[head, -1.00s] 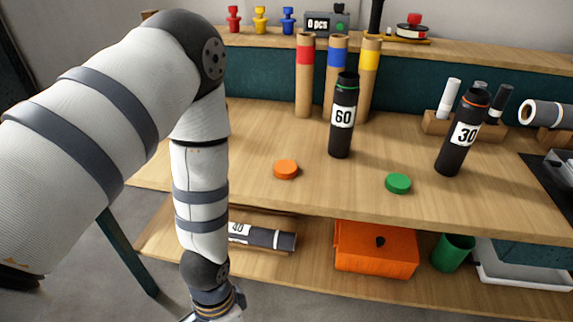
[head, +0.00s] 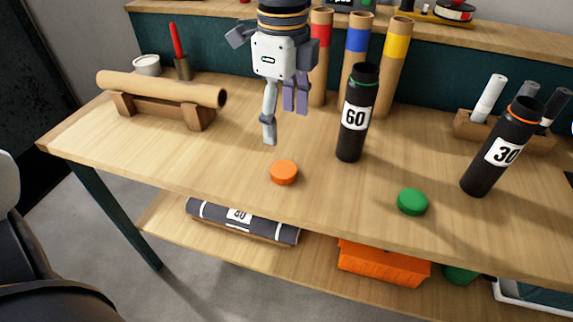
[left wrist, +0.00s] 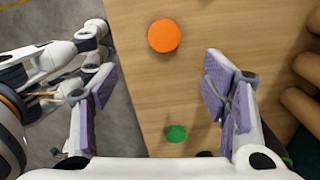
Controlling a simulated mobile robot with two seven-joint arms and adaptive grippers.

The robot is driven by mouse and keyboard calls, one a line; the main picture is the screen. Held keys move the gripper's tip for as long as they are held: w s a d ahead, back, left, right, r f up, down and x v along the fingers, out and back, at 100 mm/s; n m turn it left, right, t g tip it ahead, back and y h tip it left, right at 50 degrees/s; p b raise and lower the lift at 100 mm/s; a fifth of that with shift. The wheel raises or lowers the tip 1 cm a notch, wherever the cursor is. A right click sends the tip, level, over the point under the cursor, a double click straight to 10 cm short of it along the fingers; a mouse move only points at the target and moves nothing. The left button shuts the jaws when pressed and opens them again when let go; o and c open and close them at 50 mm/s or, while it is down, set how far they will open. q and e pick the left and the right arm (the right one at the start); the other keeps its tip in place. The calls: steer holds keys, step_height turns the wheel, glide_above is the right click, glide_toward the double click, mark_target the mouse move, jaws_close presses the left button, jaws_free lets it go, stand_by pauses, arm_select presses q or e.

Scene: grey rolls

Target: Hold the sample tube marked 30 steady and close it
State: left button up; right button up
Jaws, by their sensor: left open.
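The black sample tube marked 30 (head: 500,149), with an orange ring near its top, stands on the table at the right in the head view. An orange cap (head: 284,172) lies on the table left of centre; it also shows at the top of the left wrist view (left wrist: 164,36). My left gripper (head: 283,122) is open and empty above the table, behind the orange cap in the head view. Its purple-padded fingers are spread in the left wrist view (left wrist: 165,98).
A black tube marked 60 (head: 354,115) with a green ring stands between the gripper and tube 30. A green cap (head: 412,202) lies near the front edge. A cardboard roll (head: 160,88) rests on a wooden stand at left. Tall coloured-topped rolls (head: 394,65) stand behind.

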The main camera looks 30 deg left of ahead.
arm_select(q)
glide_above(283, 169)
steer(key=f, duration=0.7)
steer(key=shift+s+d+b, duration=0.2)
steer(key=shift+d+b, duration=0.1)
arm_select(e)
steer(key=shift+s+f, duration=0.35)
steer(key=shift+f, duration=0.05)
arm_select(q)
steer(key=f, duration=0.5)
steer(key=shift+w+a+f+b, duration=0.15)
steer(key=shift+w+a+b, duration=0.05)
steer(key=shift+a+b, duration=0.1)
arm_select(e)
steer(key=shift+s+f+g, duration=0.4)
arm_select(q)
steer(key=c, duration=0.9)
